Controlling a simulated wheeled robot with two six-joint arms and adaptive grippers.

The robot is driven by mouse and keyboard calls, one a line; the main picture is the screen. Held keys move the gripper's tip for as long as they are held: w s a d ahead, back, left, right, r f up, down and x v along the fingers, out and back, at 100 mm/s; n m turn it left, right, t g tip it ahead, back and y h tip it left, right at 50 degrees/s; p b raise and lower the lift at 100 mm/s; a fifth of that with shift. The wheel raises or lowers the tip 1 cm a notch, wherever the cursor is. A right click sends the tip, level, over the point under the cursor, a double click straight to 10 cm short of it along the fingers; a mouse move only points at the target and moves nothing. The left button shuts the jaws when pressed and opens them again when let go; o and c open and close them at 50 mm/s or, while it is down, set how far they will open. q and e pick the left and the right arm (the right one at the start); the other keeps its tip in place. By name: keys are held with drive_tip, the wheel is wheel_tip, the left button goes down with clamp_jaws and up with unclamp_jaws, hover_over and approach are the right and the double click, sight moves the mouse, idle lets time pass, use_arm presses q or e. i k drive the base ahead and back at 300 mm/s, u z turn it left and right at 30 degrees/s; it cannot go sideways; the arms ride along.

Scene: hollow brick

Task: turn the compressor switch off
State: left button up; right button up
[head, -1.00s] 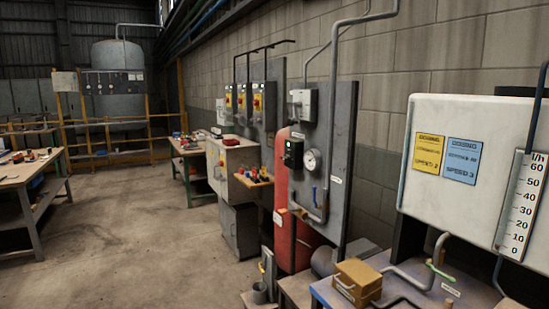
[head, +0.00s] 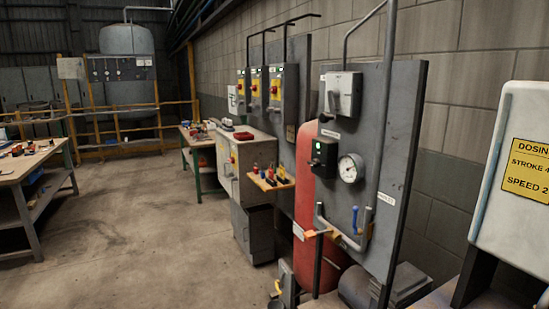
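A round white gauge (head: 350,168) is beside the black box. The small labels are too blurred to read, so I cannot tell which box is the compressor switch. Neither of my grippers is in view.
Pipework with a blue handle (head: 355,219) sticks out low on the panel. A small shelf with coloured tools (head: 272,179) and grey cabinets are left of the tank. A white dosing tank (head: 515,165) is at the right edge. The concrete floor (head: 150,220) is clear at centre left.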

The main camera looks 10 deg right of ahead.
sight(315, 162)
drive_tip(key=z, duration=0.5)
drive_tip(key=i, duration=1.1)
drive_tip(key=z, duration=0.8)
